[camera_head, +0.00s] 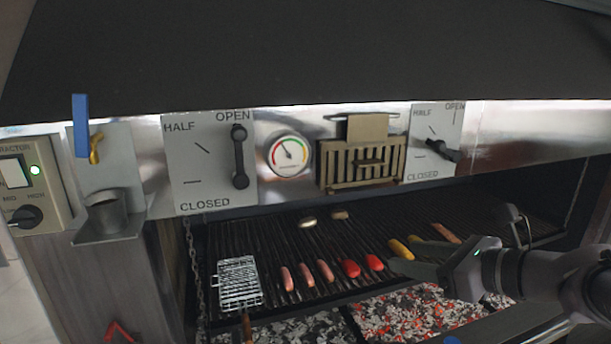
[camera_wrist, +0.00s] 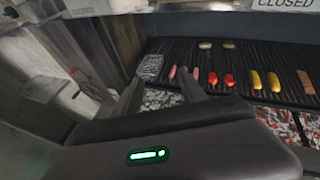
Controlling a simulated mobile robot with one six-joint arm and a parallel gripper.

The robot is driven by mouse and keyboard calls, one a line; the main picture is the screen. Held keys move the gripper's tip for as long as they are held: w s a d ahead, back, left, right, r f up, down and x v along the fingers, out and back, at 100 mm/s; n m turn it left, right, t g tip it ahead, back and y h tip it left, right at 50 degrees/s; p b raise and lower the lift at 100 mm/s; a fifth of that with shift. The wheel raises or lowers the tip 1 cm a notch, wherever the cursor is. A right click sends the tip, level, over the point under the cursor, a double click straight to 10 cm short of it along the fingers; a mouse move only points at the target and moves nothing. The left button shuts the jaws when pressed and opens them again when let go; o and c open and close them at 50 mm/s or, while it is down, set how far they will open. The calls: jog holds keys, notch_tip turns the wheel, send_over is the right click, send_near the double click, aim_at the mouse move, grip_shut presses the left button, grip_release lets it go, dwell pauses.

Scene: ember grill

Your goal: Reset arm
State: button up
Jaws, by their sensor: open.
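My gripper (camera_head: 426,262) reaches in from the right in the head view, in front of the grill grate. In the wrist view my gripper (camera_wrist: 160,92) shows two dark fingers spread apart, with nothing between them. The grate (camera_head: 330,250) carries several foods: sausages (camera_head: 306,275), red peppers (camera_head: 350,268), yellow corn-like pieces (camera_head: 400,249) and a brown slab (camera_head: 446,232) at the right. Two small pale-to-brown pieces lie farther back. A wire grill basket (camera_head: 238,283) lies at the left of the grate. I see no contact between my gripper and any food.
Glowing coals (camera_head: 410,310) lie below the front of the grate. A chain (camera_head: 196,270) hangs at left. A metal cup (camera_head: 105,213) sits on a bracket.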

jog(key=s+a+f+n+g+h+b, duration=0.1)
jog(key=s+a+f+n+g+b, duration=0.1)
jog(key=s+a+f+n+b, duration=0.45)
jog(key=s+a+f+n+g+b, duration=0.2)
jog(key=f+b, duration=0.1)
jog(key=f, duration=0.7)
jog(key=s+a+f+n+g+h+b, duration=0.1)
jog(key=s+a+f+n+g+b, duration=0.1)
jog(key=s+a+f+n+b, duration=0.45)
jog(key=s+d+f+n+h+b, duration=0.1)
jog(key=s+f+n+b, duration=0.2)
jog(key=f, duration=0.3)
jog(key=s+d+f+n+h+b, duration=0.1)
jog(key=s+f+n+h+b, duration=0.1)
jog(key=f+n, duration=0.3)
notch_tip(320, 180, down, 2)
jog(key=shift+s+d+f+n+h+b, duration=0.3)
jog(key=shift+s+n+b, duration=0.1)
jog(key=shift+b, duration=0.4)
